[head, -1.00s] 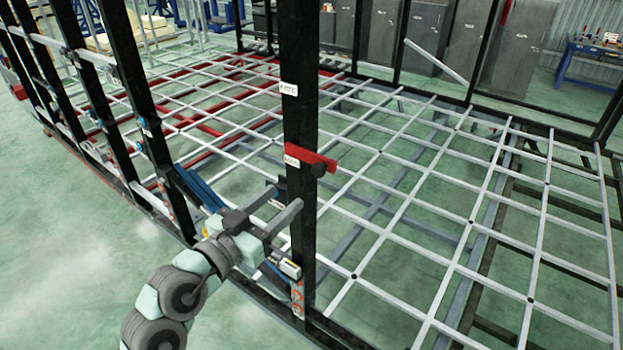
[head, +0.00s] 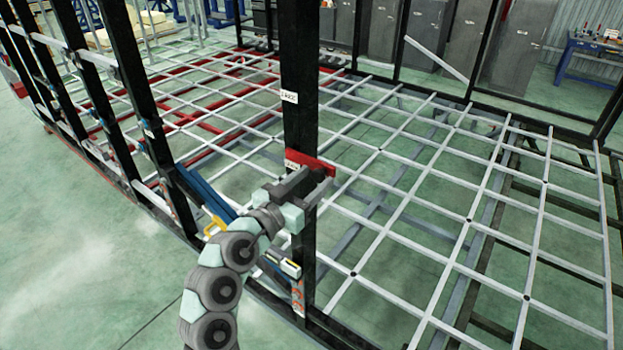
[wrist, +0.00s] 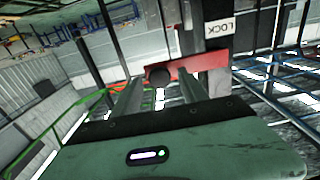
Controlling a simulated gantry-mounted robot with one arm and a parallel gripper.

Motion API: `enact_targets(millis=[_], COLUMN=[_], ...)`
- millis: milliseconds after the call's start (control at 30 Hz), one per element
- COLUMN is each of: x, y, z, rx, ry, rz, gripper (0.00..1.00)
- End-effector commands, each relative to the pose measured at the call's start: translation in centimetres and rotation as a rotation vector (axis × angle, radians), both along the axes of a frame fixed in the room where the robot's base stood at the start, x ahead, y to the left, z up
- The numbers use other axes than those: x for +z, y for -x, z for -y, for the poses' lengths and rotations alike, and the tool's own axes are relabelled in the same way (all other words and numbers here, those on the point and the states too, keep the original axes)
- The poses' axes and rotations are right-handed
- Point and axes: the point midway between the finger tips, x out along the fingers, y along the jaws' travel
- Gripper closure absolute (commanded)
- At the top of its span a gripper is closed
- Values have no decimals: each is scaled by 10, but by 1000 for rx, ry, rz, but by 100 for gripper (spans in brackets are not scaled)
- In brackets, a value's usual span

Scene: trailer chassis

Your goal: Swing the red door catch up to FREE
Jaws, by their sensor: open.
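The red door catch (head: 318,162) is a flat bar lying roughly level across the black post (head: 300,120), beside the lower label. In the wrist view the catch (wrist: 203,63) has a round black knob (wrist: 158,77) near its left end and the LOCK label (wrist: 219,28) next to it. The upper label, which looks like FREE (head: 289,96), is higher on the post. My gripper (head: 318,184) is open in front of the catch. In the wrist view the knob shows between the fingertips (wrist: 158,86); contact cannot be told. The gripper hides the knob in the head view.
The post stands at the near edge of a grey metal grid frame (head: 440,235). A blue bar (head: 205,192) and a yellow handle (head: 214,226) are left of my wrist. Open green floor (head: 70,260) is at the left.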

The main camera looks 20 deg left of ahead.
Motion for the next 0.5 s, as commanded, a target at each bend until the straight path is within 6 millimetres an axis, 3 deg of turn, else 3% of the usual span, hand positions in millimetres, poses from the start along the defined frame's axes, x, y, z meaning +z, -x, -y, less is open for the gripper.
enact_targets(millis=[67,500], x=[0,1], y=[0,0], z=[0,0], rx=[0,1], ry=[0,0], rz=[1,1], gripper=[49,84])
